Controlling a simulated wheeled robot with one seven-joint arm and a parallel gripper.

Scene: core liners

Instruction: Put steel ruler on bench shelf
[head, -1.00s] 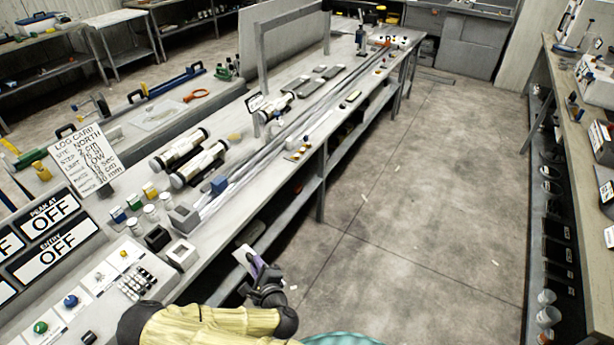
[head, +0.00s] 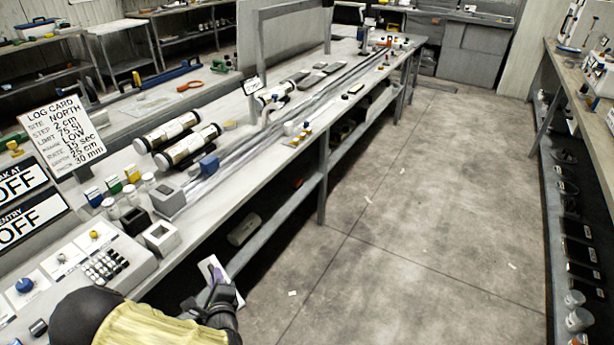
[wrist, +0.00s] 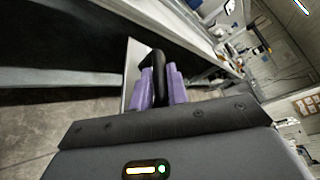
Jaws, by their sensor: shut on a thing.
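My gripper (head: 217,279) is at the lower left of the head view, beside the front edge of the long bench. It is shut on a pale flat piece that I take for the steel ruler (head: 208,267). In the wrist view my gripper's purple fingers (wrist: 161,82) are close together with a dark piece between them, and the pale ruler (wrist: 129,80) shows at their left. Much of the ruler is hidden by the fingers. The bench shelf (head: 285,229) runs low under the benchtop, its inside in dark shadow.
The benchtop carries a log card (head: 62,135), white cylinders (head: 188,146), a grey open box (head: 161,237) and a control panel (head: 75,275). A pale cylinder (head: 244,229) lies on the shelf. A bench leg (head: 322,178) stands at its front.

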